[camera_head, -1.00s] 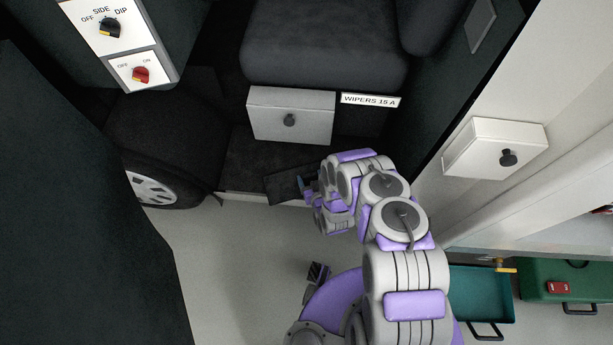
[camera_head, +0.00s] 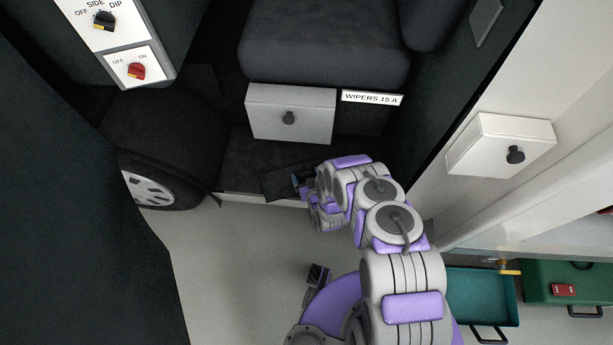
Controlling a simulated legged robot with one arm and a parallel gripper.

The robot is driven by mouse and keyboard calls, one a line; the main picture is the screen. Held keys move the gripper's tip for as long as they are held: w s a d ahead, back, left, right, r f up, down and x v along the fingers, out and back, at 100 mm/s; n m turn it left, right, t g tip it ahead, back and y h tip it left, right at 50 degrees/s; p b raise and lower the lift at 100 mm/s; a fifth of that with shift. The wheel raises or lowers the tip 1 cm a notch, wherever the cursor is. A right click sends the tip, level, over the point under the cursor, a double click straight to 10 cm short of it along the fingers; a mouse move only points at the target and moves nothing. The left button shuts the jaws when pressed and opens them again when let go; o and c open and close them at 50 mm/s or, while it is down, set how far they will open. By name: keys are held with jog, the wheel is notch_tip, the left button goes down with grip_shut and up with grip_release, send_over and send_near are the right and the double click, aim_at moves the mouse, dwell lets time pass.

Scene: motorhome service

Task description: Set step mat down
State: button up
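The step mat (camera_head: 282,182) looks like a dark flat piece at the front edge of the cab step (camera_head: 240,158). Its right part is hidden behind my arm. My gripper (camera_head: 300,186) is at the mat's right side, mostly hidden by my own wrist, so I cannot tell whether its fingers are open or shut. The mat overlaps the step's pale front edge in the picture; I cannot tell whether it rests on the step or is held just above it.
A grey drawer box (camera_head: 290,114) sits under the seat (camera_head: 325,45). A wheel (camera_head: 165,188) is left of the step. A white box with a knob (camera_head: 500,146) is at right. A teal tray (camera_head: 478,295) and green case (camera_head: 568,284) lie lower right.

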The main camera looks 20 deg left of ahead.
jog(key=shift+o, duration=0.5)
jog(key=shift+s+d+r, duration=0.2)
jog(key=p+v, duration=0.3)
jog(key=v, duration=0.8)
jog(key=shift+s, duration=0.15)
jog(key=shift+d+f, duration=0.1)
jog(key=shift+d, duration=0.05)
